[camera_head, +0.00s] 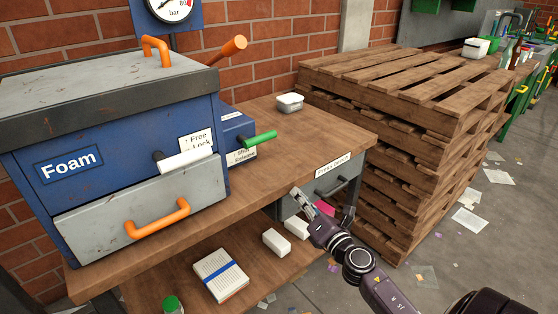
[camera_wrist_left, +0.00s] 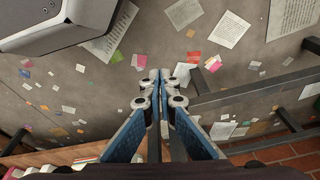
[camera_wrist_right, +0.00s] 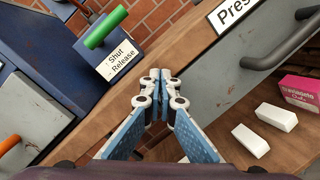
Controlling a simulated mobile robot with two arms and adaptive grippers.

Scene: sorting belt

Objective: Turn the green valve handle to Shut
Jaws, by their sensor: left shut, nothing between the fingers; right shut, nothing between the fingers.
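The green valve handle (camera_head: 260,139) juts to the right from the small blue box (camera_head: 234,124) on the bench. The label (camera_head: 242,154) under it reads "Shut" and "Release". In the right wrist view the green handle (camera_wrist_right: 105,27) is at the upper left, slanting above its label (camera_wrist_right: 118,61). My right gripper (camera_head: 298,194) is shut and empty, in front of the bench's drawer, below and right of the handle and apart from it. Its fingertips also show in the right wrist view (camera_wrist_right: 161,76). My left gripper (camera_wrist_left: 166,76) is shut and empty above the littered floor.
The blue Foam box (camera_head: 68,163) with a white lever (camera_head: 187,162) and an orange drawer handle (camera_head: 158,218) stands left. Stacked pallets (camera_head: 400,130) stand right. A drawer handle (camera_head: 345,186) juts near my right gripper. The bench top (camera_head: 310,132) right of the handle is mostly clear.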

